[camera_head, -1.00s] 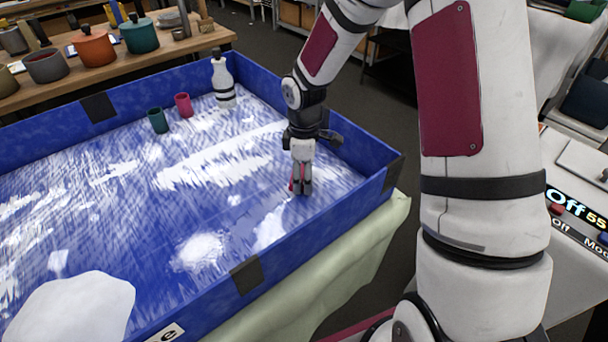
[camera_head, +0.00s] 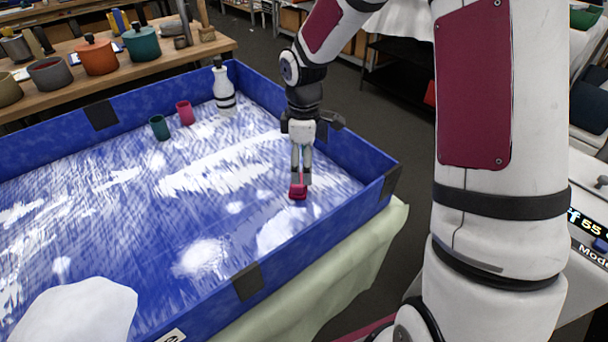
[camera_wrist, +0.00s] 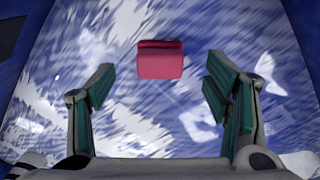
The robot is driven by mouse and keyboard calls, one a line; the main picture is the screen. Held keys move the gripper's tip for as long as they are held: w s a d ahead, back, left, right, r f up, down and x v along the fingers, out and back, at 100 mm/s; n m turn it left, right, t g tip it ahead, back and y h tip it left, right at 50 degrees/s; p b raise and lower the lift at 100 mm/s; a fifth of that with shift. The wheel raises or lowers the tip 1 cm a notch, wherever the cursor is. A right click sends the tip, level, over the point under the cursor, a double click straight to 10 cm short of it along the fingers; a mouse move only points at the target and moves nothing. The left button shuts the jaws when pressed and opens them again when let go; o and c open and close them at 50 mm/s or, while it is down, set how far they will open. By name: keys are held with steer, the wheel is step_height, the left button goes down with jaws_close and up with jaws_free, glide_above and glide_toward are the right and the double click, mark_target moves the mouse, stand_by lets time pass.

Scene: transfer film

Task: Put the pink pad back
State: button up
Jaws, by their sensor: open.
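The pink pad (camera_head: 298,192) is a small block near the right end of the blue bin, in the head view. In the wrist view the pad (camera_wrist: 160,60) lies ahead of my fingertips, centred between them and clear of both. My gripper (camera_head: 301,182) points down into the bin, just behind the pad in the head view. In the wrist view my gripper (camera_wrist: 157,78) is open and empty, with green-lined fingers on either side. I cannot tell the exact height of the fingertips above the floor.
The blue bin (camera_head: 330,232) has raised walls around my gripper. A pink cup (camera_head: 185,112), a dark green cup (camera_head: 160,128) and a white bottle (camera_head: 224,92) stand at its back. A white lump (camera_head: 75,312) is at the front left. The bin's middle is clear.

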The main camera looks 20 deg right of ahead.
steer(key=s+r+m+t+h, duration=0.1)
steer(key=s+r+m, duration=0.5)
steer(key=s+r, duration=1.05)
steer(key=s+a+r+m+t+y, duration=0.1)
steer(key=s+r+m, duration=0.2)
steer(key=s, duration=1.2)
steer(key=m, duration=0.3)
steer(key=shift+m+p, duration=0.3)
steer(key=shift+a, duration=0.1)
step_height(320, 180, up, 10)
steer(key=t+p, duration=0.2)
steer(key=p, duration=0.7)
steer(key=shift+r, duration=0.2)
